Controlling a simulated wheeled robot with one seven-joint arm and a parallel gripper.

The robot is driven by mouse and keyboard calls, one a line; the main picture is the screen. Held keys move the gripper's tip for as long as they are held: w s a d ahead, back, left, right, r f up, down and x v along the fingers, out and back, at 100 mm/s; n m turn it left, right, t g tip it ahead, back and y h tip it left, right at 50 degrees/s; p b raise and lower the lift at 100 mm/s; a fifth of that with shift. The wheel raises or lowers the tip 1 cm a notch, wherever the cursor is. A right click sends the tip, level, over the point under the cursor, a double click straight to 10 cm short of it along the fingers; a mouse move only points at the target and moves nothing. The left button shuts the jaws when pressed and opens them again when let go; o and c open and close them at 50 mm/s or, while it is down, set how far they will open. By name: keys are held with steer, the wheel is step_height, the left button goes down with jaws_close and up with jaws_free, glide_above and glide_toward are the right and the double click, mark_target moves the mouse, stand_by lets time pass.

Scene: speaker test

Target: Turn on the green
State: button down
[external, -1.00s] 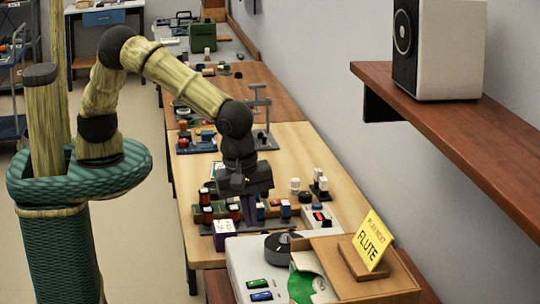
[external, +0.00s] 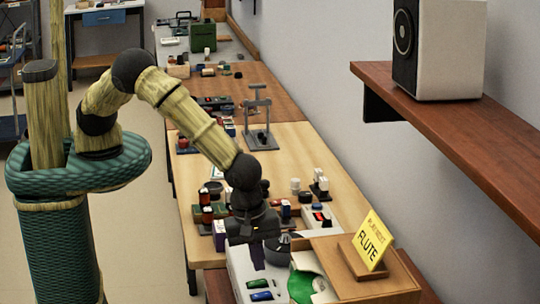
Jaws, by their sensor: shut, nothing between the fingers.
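A green switch (external: 258,283) sits on the top of a pale grey box (external: 240,262) at the bottom of the view. A blue switch (external: 261,296) lies just in front of it. My gripper (external: 258,266) points down over the box, just behind the green switch in the picture. Its fingers are shut and hold nothing. I cannot tell whether the fingertips touch the box. Whether the green switch is on or off is too small to tell.
A dark knob (external: 279,244) is right of my gripper. Several small blocks and jars crowd the table behind. A speaker (external: 437,50) stands on a wall shelf (external: 455,130).

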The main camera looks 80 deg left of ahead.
mark_target(253, 282)
steer(key=shift+w+f+p, duration=0.2)
steer(key=shift+f+p, duration=0.1)
steer(key=shift+f, duration=1.1)
steer(key=shift+w+a+f+g, duration=0.1)
steer(key=shift+w+f+g, duration=0.1)
steer(key=shift+f+g, duration=0.15)
steer(key=shift+s, duration=0.25)
steer(key=shift+s+p, duration=0.4)
steer(key=shift+s, duration=0.45)
